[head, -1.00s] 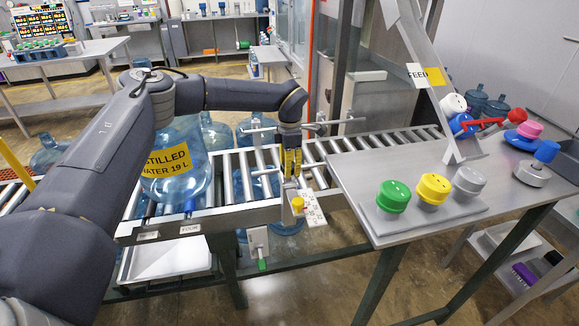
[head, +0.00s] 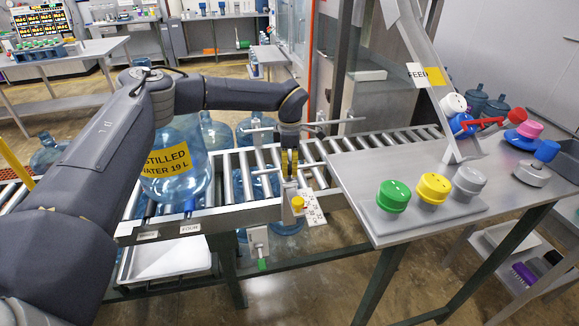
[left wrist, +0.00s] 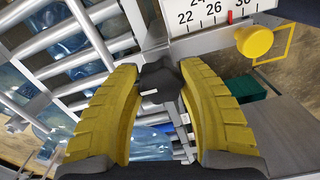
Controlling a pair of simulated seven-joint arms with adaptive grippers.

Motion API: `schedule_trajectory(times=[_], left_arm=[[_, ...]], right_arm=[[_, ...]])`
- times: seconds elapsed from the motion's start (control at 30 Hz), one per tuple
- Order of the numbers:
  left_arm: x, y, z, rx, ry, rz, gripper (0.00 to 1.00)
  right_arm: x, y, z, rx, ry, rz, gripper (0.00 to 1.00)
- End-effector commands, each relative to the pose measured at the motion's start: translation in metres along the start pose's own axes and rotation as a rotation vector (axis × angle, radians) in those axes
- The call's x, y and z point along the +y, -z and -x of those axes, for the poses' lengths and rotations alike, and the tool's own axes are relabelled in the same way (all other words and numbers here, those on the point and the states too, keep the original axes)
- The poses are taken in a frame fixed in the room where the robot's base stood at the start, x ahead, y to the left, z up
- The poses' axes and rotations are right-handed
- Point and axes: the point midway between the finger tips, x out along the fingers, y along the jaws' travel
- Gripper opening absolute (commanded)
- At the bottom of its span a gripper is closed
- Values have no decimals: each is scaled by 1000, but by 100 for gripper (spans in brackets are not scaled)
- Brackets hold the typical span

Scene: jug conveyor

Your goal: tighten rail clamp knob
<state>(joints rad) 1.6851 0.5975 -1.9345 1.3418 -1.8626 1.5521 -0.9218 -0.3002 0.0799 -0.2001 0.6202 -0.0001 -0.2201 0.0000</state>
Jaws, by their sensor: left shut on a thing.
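My left gripper (head: 289,170) reaches down to the near rail of the roller conveyor in the head view. In the left wrist view its two yellow ribbed fingers are shut on a dark lobed knob (left wrist: 160,76). The knob sits between the fingertips, on a grey clamp part, and the fingers hide some of its sides. Beside it is a white scale plate (left wrist: 208,14) with numbers and a red mark, also seen in the head view (head: 314,208). A yellow round knob (left wrist: 254,40) sits at the scale, apart from the fingers. My right gripper is not in view.
A large blue water jug (head: 180,170) stands on the conveyor (head: 235,195), left of the gripper. A steel table (head: 375,160) at the right carries green, yellow and grey buttons. A slanted post with a FEED sign (head: 425,76) rises from it. A small green-tipped part (head: 261,264) hangs below the rail.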

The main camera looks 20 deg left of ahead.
Motion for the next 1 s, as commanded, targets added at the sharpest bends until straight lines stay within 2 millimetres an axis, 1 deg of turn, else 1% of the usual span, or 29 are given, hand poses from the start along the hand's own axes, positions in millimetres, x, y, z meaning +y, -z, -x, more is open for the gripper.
schedule_trajectory(times=[0.03,0.23,0.47,0.57,0.67,0.77,1.0], left_arm=[[-1,-1,-1,-1,1,-3,46],[-1,-1,0,-1,1,-2,69],[0,0,0,0,1,0,70],[0,-1,3,-1,0,0,70],[0,-1,12,-2,-2,0,70],[0,-1,27,-1,-2,1,70],[0,-1,69,-1,-1,0,70]], right_arm=[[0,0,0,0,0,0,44],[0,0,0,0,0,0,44],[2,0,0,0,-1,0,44],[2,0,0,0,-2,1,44],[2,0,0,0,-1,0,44],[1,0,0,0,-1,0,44],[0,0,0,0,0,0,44]])
